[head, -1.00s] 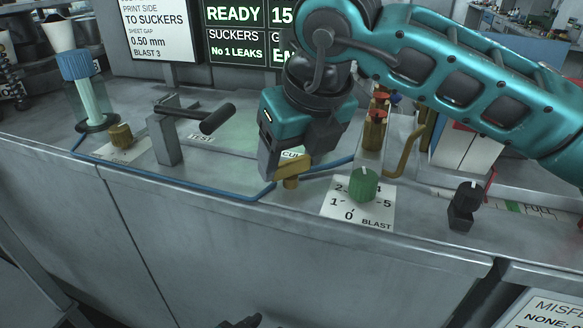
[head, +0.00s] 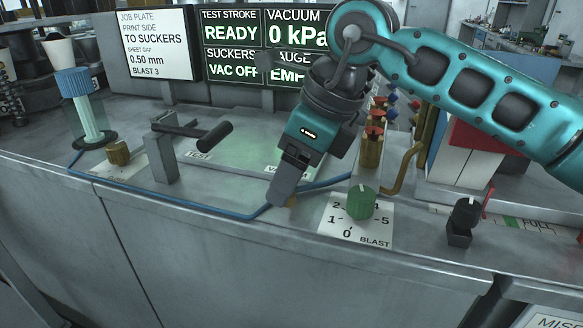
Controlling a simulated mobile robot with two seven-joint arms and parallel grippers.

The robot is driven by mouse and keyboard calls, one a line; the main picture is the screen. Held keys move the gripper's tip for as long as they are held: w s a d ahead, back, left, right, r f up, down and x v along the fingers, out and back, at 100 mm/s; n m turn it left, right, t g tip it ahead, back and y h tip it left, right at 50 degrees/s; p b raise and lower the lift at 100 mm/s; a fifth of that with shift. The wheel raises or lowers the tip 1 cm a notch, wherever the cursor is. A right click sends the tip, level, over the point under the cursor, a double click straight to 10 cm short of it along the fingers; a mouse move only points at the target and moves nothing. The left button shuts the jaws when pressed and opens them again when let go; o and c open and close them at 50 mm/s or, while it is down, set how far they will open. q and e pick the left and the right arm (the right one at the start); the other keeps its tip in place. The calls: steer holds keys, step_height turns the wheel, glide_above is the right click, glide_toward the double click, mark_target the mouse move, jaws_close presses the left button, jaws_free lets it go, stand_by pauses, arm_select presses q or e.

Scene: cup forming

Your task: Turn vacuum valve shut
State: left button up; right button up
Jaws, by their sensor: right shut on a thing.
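The brass vacuum valve (head: 291,201) stands on the bench near its front edge, joined to the blue hose. Only a small part of it shows beneath my right gripper (head: 281,192), whose jaws are shut on its handle and hide most of it. The display screen (head: 232,58) above the bench reads VACUUM 0 kPa and VAC OFF. My left gripper is not in view.
A green blast knob (head: 360,203) on a dial plate stands right of the valve, with a black knob (head: 466,213) farther right. A black-handled lever (head: 190,132) and a blue-capped cylinder (head: 90,105) stand at left. Brass fittings (head: 372,140) rise behind the green knob.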

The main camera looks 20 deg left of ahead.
stand_by(0.3)
steer(key=o, duration=1.1)
steer(key=shift+c, duration=0.2)
steer(key=p+v, duration=0.1)
steer(key=v, duration=1.2)
steer(key=shift+p, duration=0.3)
steer(key=shift+w, duration=0.1)
